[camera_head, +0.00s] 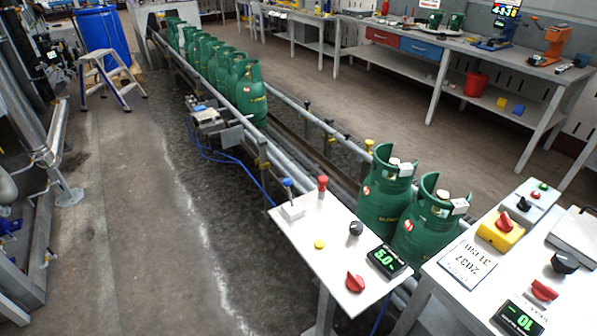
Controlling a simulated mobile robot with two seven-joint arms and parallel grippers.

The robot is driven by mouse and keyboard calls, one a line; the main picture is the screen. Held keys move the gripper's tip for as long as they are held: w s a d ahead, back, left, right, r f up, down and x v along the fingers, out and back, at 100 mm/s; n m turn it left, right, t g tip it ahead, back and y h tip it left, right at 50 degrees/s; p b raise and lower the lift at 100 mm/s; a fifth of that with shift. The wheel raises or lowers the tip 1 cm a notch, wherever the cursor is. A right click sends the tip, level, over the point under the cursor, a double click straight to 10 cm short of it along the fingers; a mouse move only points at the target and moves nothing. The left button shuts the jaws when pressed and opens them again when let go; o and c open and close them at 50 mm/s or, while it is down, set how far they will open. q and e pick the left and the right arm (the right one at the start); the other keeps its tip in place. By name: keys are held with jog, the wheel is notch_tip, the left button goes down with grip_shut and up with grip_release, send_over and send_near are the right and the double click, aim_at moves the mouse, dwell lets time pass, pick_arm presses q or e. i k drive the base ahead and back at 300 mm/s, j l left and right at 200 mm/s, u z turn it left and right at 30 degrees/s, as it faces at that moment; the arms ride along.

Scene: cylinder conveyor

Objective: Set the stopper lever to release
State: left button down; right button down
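A small lever with a blue grip (287,183) stands on a white base at the far left corner of a white control panel (305,262). Its shaft leans a little to the left. A red-topped knob or lever (323,184) stands at the panel's far edge beside the conveyor. No readable label shows which of these is the stopper lever, and no release marking can be made out. Neither of my grippers is in view.
The panel also carries a black knob (356,228), yellow button (319,244), red knob (355,281) and green display (387,261). Green gas cylinders (251,95) line the conveyor; two (384,200) stand behind the panel. A second control table (475,300) is at right.

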aim_at(286, 182)
jog(key=i+j+z, duration=0.15)
jog(key=j+z, duration=0.2)
jog(key=i+j+z, duration=0.1)
jog(key=j+z, duration=0.55)
jog(key=j, duration=0.3)
jog(key=j+z, duration=0.35)
jog(key=j, duration=0.3)
jog(key=i, duration=0.05)
